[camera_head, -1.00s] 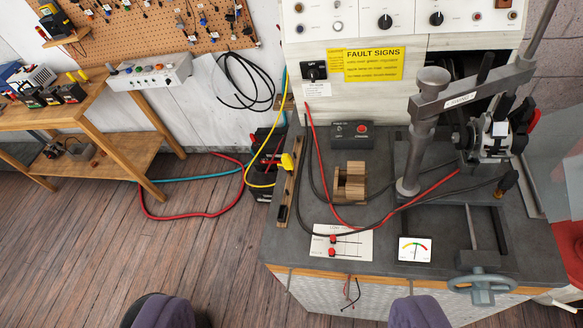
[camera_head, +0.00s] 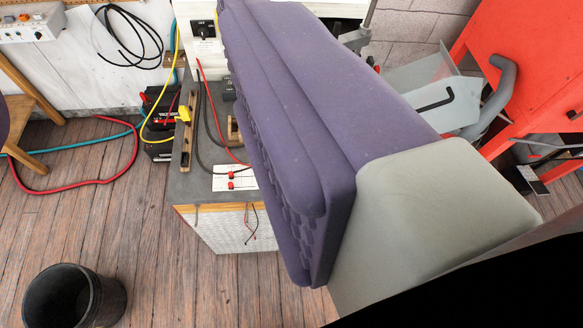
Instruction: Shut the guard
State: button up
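A grey panel with a black bar handle (camera_head: 435,98), which looks like the guard (camera_head: 448,112), stands right of the bench. It is tilted, and its left part is hidden behind my gripper's finger. My gripper (camera_head: 117,52) has one large purple ribbed finger across the middle of the view; only a purple sliver of the other shows at the left edge. The fingers are wide apart with nothing seen between them. The near finger overlaps the guard in the picture; I cannot tell whether they touch. The finger hides most of the bench machine.
The bench (camera_head: 190,150) carries a lead board (camera_head: 232,178) and red and black cables. A red cabinet (camera_head: 530,70) with a grey hose (camera_head: 496,95) stands at the right. A black bin (camera_head: 75,298) is at lower left. The wooden floor is open around the bin.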

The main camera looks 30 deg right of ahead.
aim_at(468, 97)
jog(key=z, duration=0.5)
jog(key=i+l+z, duration=0.5)
jog(key=i+l, duration=1.7)
